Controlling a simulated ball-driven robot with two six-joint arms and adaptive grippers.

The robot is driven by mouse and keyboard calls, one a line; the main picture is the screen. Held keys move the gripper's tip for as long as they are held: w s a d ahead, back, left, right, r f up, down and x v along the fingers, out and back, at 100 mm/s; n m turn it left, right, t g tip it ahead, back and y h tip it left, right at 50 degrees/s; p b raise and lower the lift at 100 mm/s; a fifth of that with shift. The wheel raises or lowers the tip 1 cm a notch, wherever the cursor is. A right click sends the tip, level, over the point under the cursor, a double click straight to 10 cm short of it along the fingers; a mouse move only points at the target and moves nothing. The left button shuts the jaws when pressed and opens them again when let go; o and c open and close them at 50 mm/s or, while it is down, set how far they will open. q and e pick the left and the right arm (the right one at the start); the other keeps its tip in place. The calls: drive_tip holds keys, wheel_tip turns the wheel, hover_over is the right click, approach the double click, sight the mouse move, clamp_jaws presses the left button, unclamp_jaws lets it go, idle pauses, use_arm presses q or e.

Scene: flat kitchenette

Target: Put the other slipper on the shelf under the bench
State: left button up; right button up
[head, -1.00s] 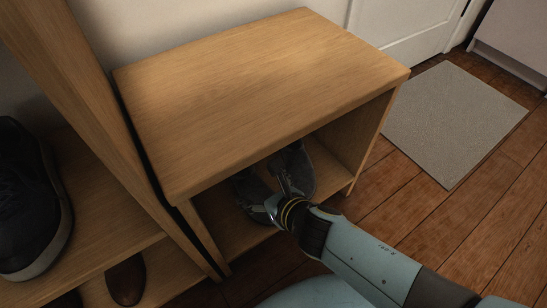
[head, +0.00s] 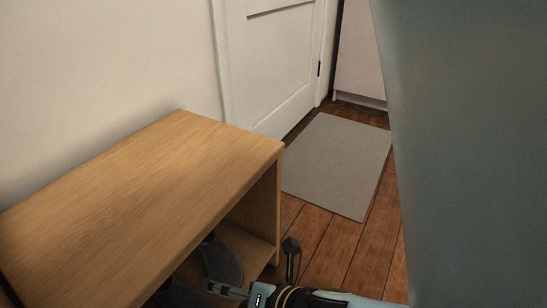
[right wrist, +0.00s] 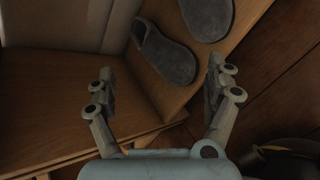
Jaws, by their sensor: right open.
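The wooden bench (head: 150,180) stands at the lower left of the head view, with its lower shelf (head: 262,252) partly visible under the top. Two dark grey slippers lie side by side on that shelf: one (head: 222,262) shows clearly, the other (head: 178,294) is partly hidden by the bench top. The right wrist view shows the nearer slipper (right wrist: 165,56) and the second one (right wrist: 208,14), cut by the top edge. My right gripper (head: 214,288) is at the slippers in the head view. Its fingers (right wrist: 160,88) are spread and empty. My left gripper is out of view.
A grey mat (head: 338,165) lies on the wooden floor (head: 335,250) right of the bench. A white door (head: 275,60) and a pale cabinet (head: 360,50) stand behind. A teal part of mine blocks the right side of the head view.

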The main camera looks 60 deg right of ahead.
drive_tip(key=s+d+r+m, duration=0.1)
drive_tip(key=s+r+m, duration=0.2)
drive_tip(key=m, duration=0.8)
drive_tip(key=s+d+r+m, duration=0.2)
drive_tip(key=s+r+m, duration=0.2)
drive_tip(key=r+m, duration=0.3)
drive_tip(key=m, duration=0.5)
drive_tip(key=shift+s, duration=0.25)
drive_tip(key=shift+d, duration=0.1)
